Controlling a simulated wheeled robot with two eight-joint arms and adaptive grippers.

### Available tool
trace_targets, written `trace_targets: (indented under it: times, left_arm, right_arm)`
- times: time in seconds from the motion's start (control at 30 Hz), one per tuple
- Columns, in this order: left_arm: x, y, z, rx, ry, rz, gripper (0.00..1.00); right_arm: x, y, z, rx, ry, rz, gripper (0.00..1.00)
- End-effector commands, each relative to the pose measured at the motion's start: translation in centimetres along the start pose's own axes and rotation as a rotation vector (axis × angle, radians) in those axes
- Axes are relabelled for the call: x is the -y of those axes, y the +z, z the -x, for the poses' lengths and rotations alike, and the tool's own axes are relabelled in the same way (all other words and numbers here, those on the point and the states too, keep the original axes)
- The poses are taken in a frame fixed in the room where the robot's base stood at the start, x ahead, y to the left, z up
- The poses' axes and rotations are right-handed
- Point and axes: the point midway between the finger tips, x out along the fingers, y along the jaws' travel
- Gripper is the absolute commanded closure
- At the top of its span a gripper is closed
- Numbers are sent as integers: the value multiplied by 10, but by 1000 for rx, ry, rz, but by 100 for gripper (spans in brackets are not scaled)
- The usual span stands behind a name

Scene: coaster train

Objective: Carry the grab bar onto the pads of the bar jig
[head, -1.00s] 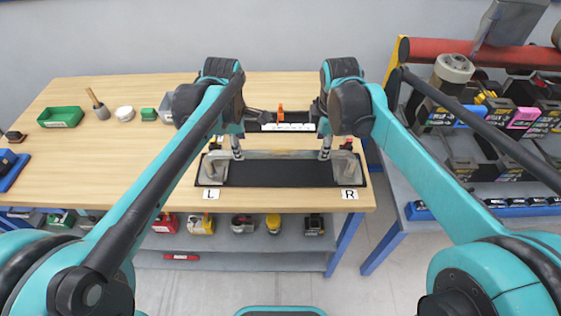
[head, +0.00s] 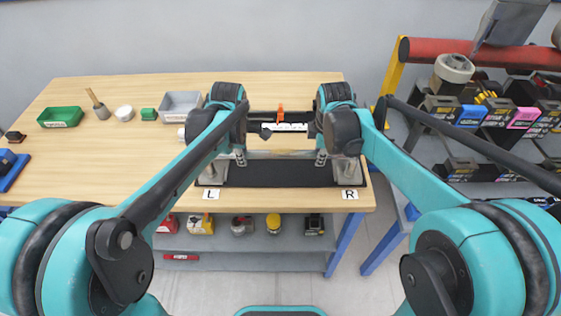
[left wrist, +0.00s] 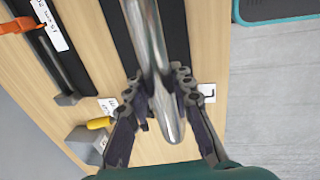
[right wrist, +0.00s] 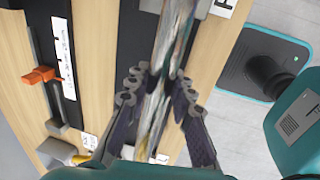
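The grab bar (head: 281,153) is a shiny metal tube running left to right above the bench; it also shows in the left wrist view (left wrist: 158,60) and the right wrist view (right wrist: 170,45). My left gripper (left wrist: 161,78) and my right gripper (right wrist: 160,85) have their fingers closed in on both sides of the tube. Below is a dark base (head: 280,174) with L and R labels and grey blocks (head: 212,173) (head: 348,172) at its ends; it looks like the bar jig. Whether the bar touches the blocks is unclear.
Behind the bar lies a black strip with an orange lever (head: 280,107) and a white label. A grey tray (head: 180,104), green bin (head: 60,117) and small items stand on the left of the bench. A shelf rack (head: 480,120) stands to the right.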

Motion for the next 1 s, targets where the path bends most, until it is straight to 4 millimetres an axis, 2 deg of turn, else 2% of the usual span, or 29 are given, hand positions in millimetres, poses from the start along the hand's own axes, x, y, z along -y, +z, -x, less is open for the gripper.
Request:
trace_targets:
  times: [1.0]
  left_arm:
    - [-2,0,6,0,1,0,100]
  right_arm:
    - [-1,0,6,0,0,0,100]
